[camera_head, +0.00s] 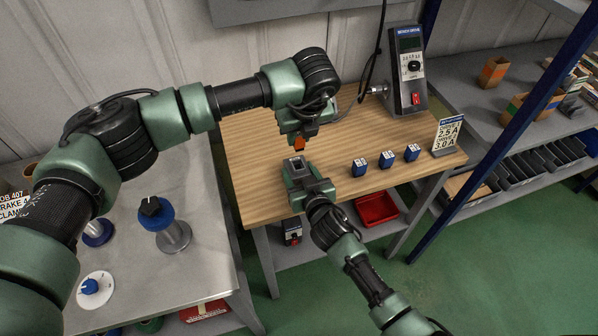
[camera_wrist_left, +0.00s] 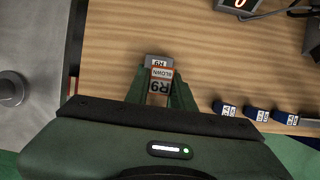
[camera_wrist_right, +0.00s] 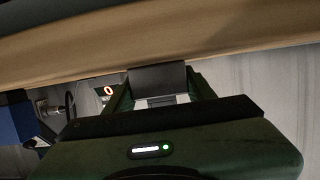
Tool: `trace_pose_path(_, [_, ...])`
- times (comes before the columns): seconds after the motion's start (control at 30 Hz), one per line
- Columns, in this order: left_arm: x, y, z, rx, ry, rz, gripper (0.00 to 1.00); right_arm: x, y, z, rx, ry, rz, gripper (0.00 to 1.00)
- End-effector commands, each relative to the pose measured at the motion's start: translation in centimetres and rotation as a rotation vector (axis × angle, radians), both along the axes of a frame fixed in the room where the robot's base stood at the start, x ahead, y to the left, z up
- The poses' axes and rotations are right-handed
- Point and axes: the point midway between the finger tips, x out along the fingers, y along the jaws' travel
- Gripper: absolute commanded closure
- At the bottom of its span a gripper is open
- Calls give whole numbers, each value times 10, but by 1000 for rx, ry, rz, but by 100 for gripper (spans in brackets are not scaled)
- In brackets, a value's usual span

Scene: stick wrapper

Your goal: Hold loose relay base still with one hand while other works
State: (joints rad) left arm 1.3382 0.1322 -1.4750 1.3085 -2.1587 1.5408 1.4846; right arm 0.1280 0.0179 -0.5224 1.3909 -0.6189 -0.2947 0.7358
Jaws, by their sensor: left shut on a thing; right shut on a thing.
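My left gripper (camera_head: 299,138) points down over the wooden bench and is shut on an orange-edged relay (camera_head: 299,145). In the left wrist view the relay (camera_wrist_left: 160,84) reads "BLOWN R9". Just below it in the head view, my right gripper (camera_head: 299,170) is shut on the grey relay base (camera_head: 297,161). The base carries an R9 label in the left wrist view (camera_wrist_left: 158,61) and shows as a dark block in the right wrist view (camera_wrist_right: 158,78). The relay appears just above the base; whether they touch is unclear. Three blue relays (camera_head: 387,159) stand in a row on the bench.
A bench drive (camera_head: 408,72) stands at the back right with a cable. A sign card (camera_head: 447,135) is at the bench's right end. A red tray (camera_head: 376,208) sits on the lower shelf. A metal table (camera_head: 190,265) with blue-topped parts is at left.

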Motion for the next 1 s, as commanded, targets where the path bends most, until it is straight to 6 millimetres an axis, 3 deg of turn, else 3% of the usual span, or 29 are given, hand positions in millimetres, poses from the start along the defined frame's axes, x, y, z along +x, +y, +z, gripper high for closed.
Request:
trace_pose_path(0.03, [0, 0, 0, 0, 0, 0, 100, 0, -1, 0, -1, 1, -1, 99])
trace_pose_path(0.07, [0, 0, 0, 0, 0, 0, 100, 0, -1, 0, -1, 1, -1, 40])
trace_pose_path(0.13, [0, 0, 0, 0, 0, 0, 100, 0, -1, 0, -1, 1, -1, 21])
trace_pose_path(0.57, [0, 0, 0, 0, 0, 0, 100, -6, -2, 1, 0, 1, 0, 20])
trace_pose_path(1.0, [0, 0, 0, 0, 0, 0, 100, -83, -27, 25, 0, 3, 0, 20])
